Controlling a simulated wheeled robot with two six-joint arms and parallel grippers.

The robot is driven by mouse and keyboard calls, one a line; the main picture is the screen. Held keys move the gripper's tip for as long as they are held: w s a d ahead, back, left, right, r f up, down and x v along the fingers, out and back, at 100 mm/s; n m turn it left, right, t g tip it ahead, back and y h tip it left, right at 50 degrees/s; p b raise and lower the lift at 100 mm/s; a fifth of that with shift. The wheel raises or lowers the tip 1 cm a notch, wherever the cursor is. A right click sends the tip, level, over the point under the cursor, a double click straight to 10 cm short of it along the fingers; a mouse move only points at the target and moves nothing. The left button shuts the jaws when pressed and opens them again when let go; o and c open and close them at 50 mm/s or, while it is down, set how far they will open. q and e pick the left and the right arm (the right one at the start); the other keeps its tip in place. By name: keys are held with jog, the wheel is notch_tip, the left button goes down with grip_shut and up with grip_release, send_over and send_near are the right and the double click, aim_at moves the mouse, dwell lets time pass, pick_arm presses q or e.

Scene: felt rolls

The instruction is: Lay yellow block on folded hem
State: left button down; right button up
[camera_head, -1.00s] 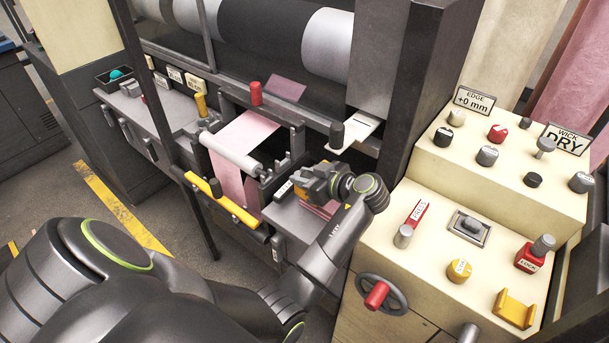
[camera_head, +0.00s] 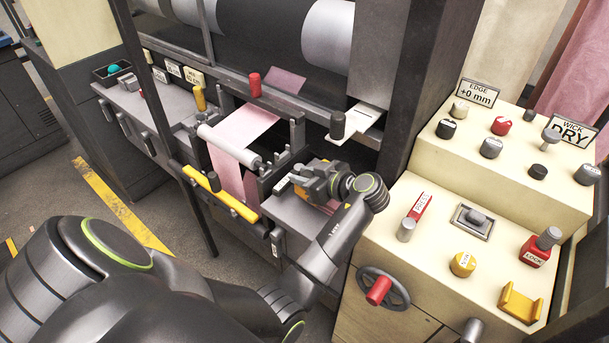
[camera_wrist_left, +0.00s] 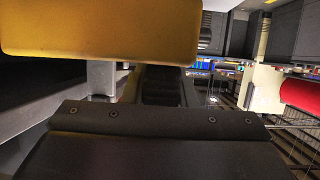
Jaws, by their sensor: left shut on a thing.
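My left gripper (camera_head: 296,186) is over the small grey shelf right of the white roller. It is shut on the yellow block (camera_wrist_left: 100,30), which fills the upper left of the left wrist view. In the head view only a little yellow of the block (camera_head: 302,194) shows at the jaws. A small patch of pink felt (camera_head: 333,205) shows beside and below the gripper; it may be the folded hem, mostly hidden by my gripper and arm. I cannot tell whether the block touches it. My right gripper is not in view.
Pink felt (camera_head: 245,128) runs under the white roller (camera_head: 228,146). A yellow bar (camera_head: 220,193) crosses in front of it. A cream control console (camera_head: 450,215) with knobs and a red-handled wheel (camera_head: 380,290) stands close on the right. A dark post stands behind.

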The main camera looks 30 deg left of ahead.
pick_arm(q)
jog(key=shift+f, duration=0.25)
dwell(0.4)
jog(key=c, duration=1.1)
grip_release()
jog(key=shift+f+b, duration=0.1)
jog(key=shift+b, duration=0.2)
